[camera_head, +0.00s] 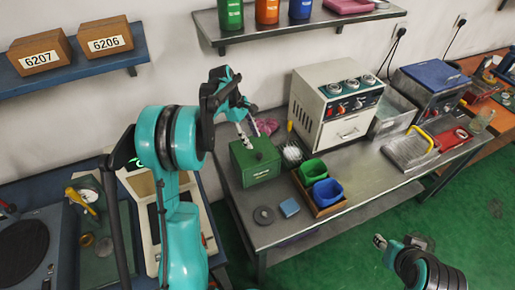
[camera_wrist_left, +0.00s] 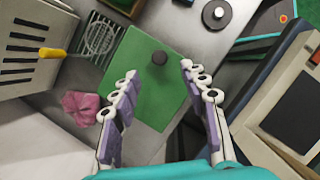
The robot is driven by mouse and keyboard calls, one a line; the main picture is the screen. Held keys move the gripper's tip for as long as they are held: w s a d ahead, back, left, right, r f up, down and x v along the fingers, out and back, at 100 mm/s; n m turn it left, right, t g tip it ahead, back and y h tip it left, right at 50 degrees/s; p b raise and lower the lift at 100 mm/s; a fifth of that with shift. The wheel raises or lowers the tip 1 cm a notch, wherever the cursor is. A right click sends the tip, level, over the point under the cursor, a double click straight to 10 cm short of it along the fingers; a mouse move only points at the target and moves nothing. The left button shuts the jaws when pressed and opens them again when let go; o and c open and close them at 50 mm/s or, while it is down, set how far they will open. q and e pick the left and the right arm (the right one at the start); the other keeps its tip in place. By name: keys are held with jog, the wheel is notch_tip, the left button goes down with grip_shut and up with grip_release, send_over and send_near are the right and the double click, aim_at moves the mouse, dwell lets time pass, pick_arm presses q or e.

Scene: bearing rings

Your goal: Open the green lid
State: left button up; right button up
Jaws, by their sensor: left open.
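The green lid (camera_wrist_left: 146,87) with a dark round knob (camera_wrist_left: 159,58) shows between my left fingers in the left wrist view. In the head view the lid (camera_head: 262,158) lies flat on a green box (camera_head: 262,174) on the metal table. My left gripper (camera_head: 249,133) is above the box; in the left wrist view the left gripper (camera_wrist_left: 158,75) is open, its fingers apart on either side of the knob and not touching it. My right gripper (camera_head: 379,241) is low at the right in the head view, away from the box; its jaws are too small to judge.
A white machine (camera_head: 335,100) stands right of the box. A wooden tray (camera_head: 322,207) holds a green and a blue cup in front of it. A pink cloth (camera_head: 267,126) and a wire rack (camera_head: 292,153) lie close by. A grey ring (camera_head: 264,215) and blue block (camera_head: 290,208) lie at the front.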

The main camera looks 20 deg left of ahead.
aim_at(259, 154)
pick_arm(q)
jog(key=x, duration=0.2)
jog(key=b+x, duration=0.1)
jog(key=x, duration=0.5)
jog(key=shift+a+f+b, duration=0.15)
jog(key=shift+a+b, duration=0.15)
jog(key=shift+b, duration=0.1)
grip_shut()
